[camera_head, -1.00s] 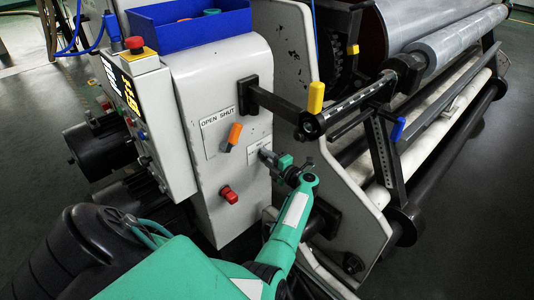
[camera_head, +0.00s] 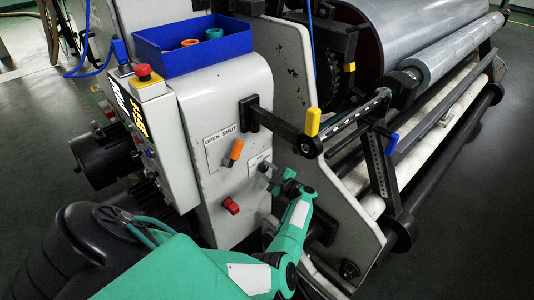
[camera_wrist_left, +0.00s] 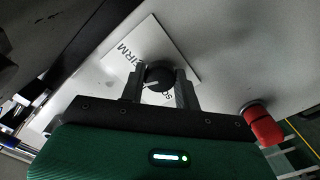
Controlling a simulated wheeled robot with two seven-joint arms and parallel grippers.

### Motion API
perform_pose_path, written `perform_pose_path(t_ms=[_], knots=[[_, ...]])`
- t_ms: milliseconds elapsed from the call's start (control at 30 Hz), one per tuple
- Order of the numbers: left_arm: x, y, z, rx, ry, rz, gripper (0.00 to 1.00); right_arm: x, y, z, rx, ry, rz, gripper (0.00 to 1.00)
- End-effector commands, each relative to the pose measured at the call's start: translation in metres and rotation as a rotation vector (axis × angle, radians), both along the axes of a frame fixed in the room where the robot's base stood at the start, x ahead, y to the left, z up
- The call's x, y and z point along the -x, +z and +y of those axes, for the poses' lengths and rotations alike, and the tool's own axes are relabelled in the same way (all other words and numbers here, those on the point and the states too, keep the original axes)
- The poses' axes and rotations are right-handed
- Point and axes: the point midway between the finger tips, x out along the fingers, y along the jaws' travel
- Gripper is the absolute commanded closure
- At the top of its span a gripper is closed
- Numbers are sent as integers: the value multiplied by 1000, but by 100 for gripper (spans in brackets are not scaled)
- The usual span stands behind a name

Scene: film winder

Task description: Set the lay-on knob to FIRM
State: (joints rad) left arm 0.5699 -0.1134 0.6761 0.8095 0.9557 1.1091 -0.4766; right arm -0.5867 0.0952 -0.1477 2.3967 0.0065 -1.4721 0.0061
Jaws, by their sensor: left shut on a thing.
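The lay-on knob (camera_wrist_left: 160,72) is a round black knob with a white mark on its lower left side. It sits on a white label plate (camera_wrist_left: 132,48) on the grey cabinet face. FIRM reads at the plate's left, and part of another word shows at the knob's lower right. My left gripper (camera_wrist_left: 159,86) is shut on the knob, one finger on each side. In the head view my left gripper (camera_head: 267,169) is at the plate (camera_head: 257,160) and hides the knob. My right gripper is not in view.
An orange lever (camera_head: 234,151) under the OPEN SHUT label and a red knob (camera_head: 231,206) are close by on the cabinet. A black bracket arm (camera_head: 280,128) with a yellow handle (camera_head: 312,122) juts out above right. A blue bin (camera_head: 195,55) stands on top.

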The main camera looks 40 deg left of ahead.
Motion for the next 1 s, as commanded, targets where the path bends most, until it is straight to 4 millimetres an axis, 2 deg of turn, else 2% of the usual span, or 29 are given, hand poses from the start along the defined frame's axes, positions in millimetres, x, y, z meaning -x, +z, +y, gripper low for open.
perform_pose_path(t_ms=[500,700,1000], knots=[[0,0,-1,-36,-1,458,91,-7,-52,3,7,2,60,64],[1,-1,-1,-48,-2,578,91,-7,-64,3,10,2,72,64],[1,-1,-1,-56,-1,669,91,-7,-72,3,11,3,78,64]])
